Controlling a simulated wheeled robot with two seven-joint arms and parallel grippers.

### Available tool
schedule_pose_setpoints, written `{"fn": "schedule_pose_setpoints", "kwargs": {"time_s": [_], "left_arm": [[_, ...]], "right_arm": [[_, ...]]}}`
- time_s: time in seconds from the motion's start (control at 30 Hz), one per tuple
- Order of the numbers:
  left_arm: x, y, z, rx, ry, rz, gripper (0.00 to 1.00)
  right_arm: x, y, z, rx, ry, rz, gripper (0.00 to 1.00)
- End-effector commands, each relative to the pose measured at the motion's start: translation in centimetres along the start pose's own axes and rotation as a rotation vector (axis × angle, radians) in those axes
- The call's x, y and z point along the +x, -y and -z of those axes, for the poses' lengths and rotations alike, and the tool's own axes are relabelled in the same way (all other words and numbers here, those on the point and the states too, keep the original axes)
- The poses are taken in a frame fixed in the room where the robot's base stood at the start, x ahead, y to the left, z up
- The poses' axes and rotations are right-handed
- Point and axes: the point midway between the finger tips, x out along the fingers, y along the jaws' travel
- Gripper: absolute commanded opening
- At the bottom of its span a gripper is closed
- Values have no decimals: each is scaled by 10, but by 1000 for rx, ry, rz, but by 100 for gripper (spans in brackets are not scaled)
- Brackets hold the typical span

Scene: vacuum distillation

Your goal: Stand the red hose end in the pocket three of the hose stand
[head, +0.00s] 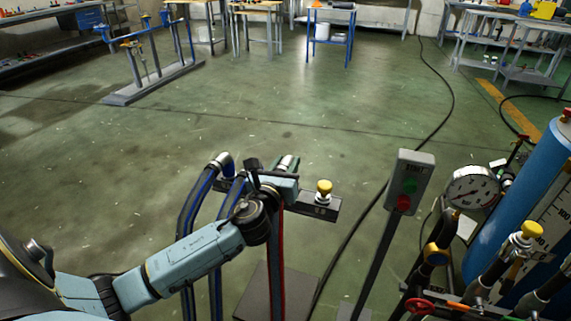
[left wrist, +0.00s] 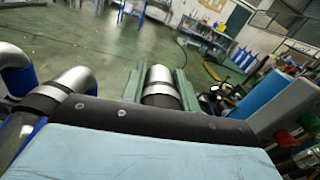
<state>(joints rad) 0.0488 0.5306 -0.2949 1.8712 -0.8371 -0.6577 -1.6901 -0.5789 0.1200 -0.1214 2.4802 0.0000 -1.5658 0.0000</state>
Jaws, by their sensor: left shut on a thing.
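My left gripper (head: 286,172) is shut on a metal hose end, which shows between its jaws in the left wrist view (left wrist: 159,76). The red-striped hose (head: 281,245) hangs straight down below the gripper. The hose stand's dark bar (head: 313,207) runs behind the gripper, with a small label on its right part. Two blue-striped hoses with bent metal ends (head: 219,162) are at the bar's left. The arm hides much of the bar and its pockets, so I cannot tell whether the held end touches a pocket. My right gripper is not in view.
A yellow-topped knob (head: 323,188) stands on the bar's right part. A grey button box (head: 409,178) on a post, a pressure gauge (head: 471,187) and a blue cylinder (head: 520,195) are to the right. Open green floor (head: 250,110) lies beyond the stand.

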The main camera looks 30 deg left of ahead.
Motion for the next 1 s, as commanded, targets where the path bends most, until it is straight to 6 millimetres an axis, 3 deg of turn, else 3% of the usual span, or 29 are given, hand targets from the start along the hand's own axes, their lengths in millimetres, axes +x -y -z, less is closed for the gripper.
{"fn": "schedule_pose_setpoints", "kwargs": {"time_s": [1.0], "left_arm": [[0, -3, 24, 0, 3, 1, 0]], "right_arm": [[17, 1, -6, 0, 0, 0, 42]]}}
